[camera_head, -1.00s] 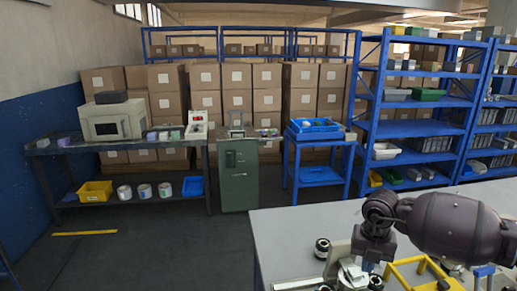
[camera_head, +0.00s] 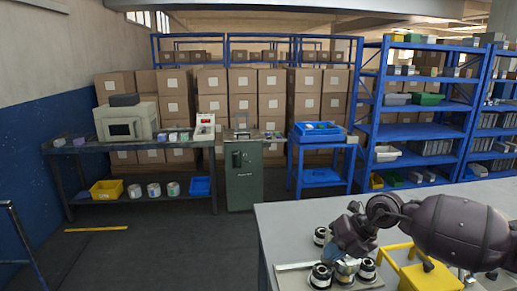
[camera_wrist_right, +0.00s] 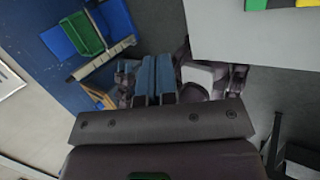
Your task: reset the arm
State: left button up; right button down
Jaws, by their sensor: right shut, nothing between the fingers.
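My right arm comes in from the right in the head view, over the grey table (camera_head: 290,218). Its gripper (camera_head: 346,250) hangs above the near part of the table, close to several round black-and-silver parts (camera_head: 320,276). I cannot tell from the head view whether it touches them. In the right wrist view the two blue-grey fingers (camera_wrist_right: 155,76) are together, with nothing held between them. My left gripper is in neither view.
A yellow frame (camera_head: 420,278) stands on the table beneath my right forearm. Beyond the table are a green cabinet (camera_head: 244,185), a blue stand (camera_head: 322,177) and tall blue shelves (camera_head: 418,132). A dark workbench (camera_head: 85,147) is at the left. The floor between is open.

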jog(key=a+r+m+t+y, duration=0.4)
jog(key=a+r+t+y, duration=0.2)
jog(key=a+r+y, duration=0.45)
jog(key=s+d+f+m+t+h, duration=0.35)
jog(key=d+f+m+h, duration=0.25)
jog(key=f+m, duration=0.4)
jog(key=s+d+f+m+t+h, duration=0.2)
jog(key=d+f+m+t+h, duration=0.4)
jog(key=m, duration=0.7)
jog(key=s+d+f+m+g+h, duration=0.2)
jog(key=s+d+f+m, duration=0.1)
jog(key=s+f, duration=0.6)
jog(key=s+d+f+m+g+h, duration=0.3)
jog(key=s+f, duration=0.6)
jog(key=s, duration=0.3)
jog(key=shift+s+d+f+m, duration=0.3)
jog(key=shift+d+m, duration=0.4)
jog(key=shift+d, duration=0.5)
